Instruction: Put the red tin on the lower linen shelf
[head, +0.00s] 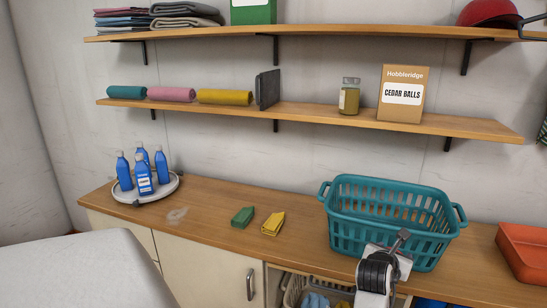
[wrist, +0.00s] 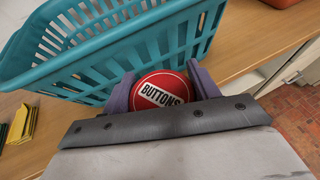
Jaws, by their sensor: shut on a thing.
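The red tin (wrist: 160,90) has a round red face with a white band reading "BUTTONS". My gripper (wrist: 163,93) is shut on it, with a purple finger on either side, in the wrist view. The tin is right beside the teal basket; I cannot tell whether they touch. In the head view my arm's end is in front of the basket, and I cannot make out the tin there. The lower linen shelf (head: 318,119) runs along the wall above the counter. It holds rolled towels (head: 172,94), a dark upright divider (head: 267,89), a jar (head: 349,97) and a cedar balls box (head: 402,94).
The lower shelf is bare between the divider and the jar. The teal basket (head: 392,214) stands on the wooden counter (head: 212,208). Blue bottles on a round tray (head: 166,190) and green and yellow cloths (head: 257,219) are left; an orange-red tray (head: 523,250) is right. The upper shelf (head: 340,31) overhangs.

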